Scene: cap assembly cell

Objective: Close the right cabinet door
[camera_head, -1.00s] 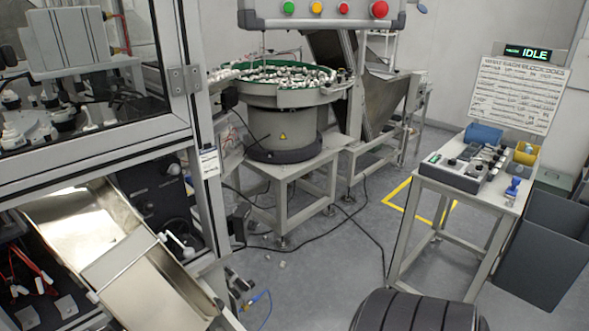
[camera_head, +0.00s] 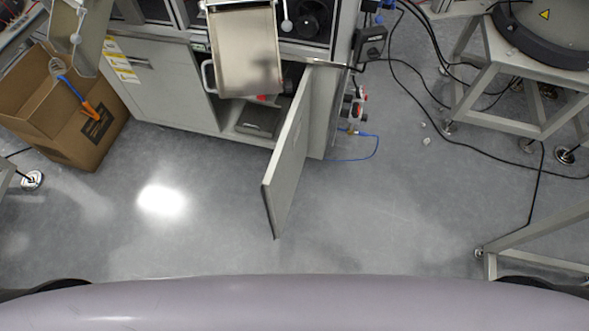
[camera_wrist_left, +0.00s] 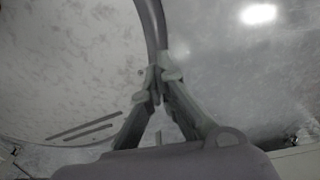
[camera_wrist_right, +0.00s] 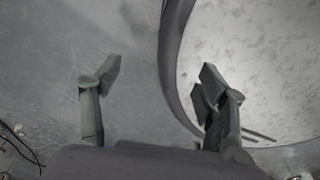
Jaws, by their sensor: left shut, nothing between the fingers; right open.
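The right cabinet door (camera_head: 291,158) stands wide open in the head view, swung out from the cabinet's right side over the floor. Behind it the cabinet's opening shows a dark box (camera_head: 257,121) inside. The left cabinet door (camera_head: 163,84) is shut. Neither gripper shows in the head view. In the left wrist view my left gripper (camera_wrist_left: 158,88) is shut and empty. In the right wrist view my right gripper (camera_wrist_right: 158,80) is open and empty. Neither wrist view shows the door being touched.
A metal chute tray (camera_head: 243,50) juts out above the cabinet opening. A cardboard box (camera_head: 70,130) stands at the left. A blue hose (camera_head: 362,152) and black cables lie on the floor at right. Floor (camera_head: 390,220) around the door is clear.

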